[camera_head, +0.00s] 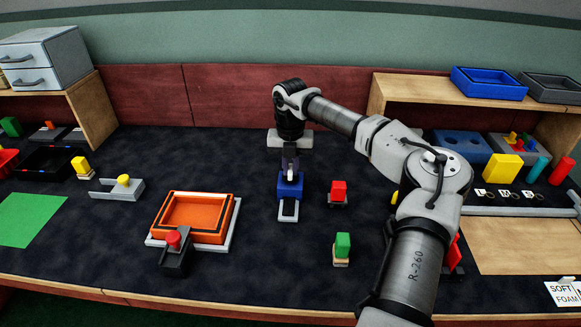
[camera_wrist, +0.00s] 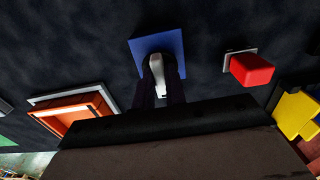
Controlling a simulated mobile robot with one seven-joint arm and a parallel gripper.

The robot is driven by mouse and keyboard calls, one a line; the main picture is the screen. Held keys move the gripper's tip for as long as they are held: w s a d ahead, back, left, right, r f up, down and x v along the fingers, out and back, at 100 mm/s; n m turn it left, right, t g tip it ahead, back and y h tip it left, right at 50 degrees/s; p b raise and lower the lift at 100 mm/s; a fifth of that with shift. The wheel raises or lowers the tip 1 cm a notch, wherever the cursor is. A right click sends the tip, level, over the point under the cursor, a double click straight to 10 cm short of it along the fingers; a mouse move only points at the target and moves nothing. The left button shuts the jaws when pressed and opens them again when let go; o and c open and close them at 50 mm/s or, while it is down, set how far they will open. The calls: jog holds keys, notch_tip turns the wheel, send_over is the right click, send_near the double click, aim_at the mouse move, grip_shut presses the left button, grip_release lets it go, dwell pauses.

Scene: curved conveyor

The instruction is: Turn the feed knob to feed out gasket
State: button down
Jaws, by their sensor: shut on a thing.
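A blue box-shaped feeder (camera_head: 290,188) stands on the dark mat near the middle of the bench. A pale U-shaped outlet (camera_head: 288,210) sticks out at its front. My gripper (camera_head: 291,174) points straight down onto the top of the feeder. In the wrist view, the blue top (camera_wrist: 172,44) shows around the fingers of my gripper (camera_wrist: 158,78). The fingers are shut on a pale grey piece, which looks like the feed knob (camera_wrist: 157,72). My fingers hide much of the knob. No gasket can be made out at the outlet.
A red block (camera_head: 338,189) stands close right of the feeder, and a green block (camera_head: 342,245) nearer the front. An orange tray (camera_head: 196,213) lies to the left with a red-knobbed clamp (camera_head: 176,252) before it. The mat in front of the feeder is clear.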

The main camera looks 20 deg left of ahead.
aim_at(290, 168)
dwell(0.4)
jog(key=c, duration=1.4)
grip_release()
jog(key=shift+c, duration=0.2)
jog(key=shift+r, duration=0.15)
notch_tip(290, 168, up, 14)
jog(key=b, duration=0.1)
jog(key=shift+f, duration=0.2)
jog(key=shift+f, duration=0.1)
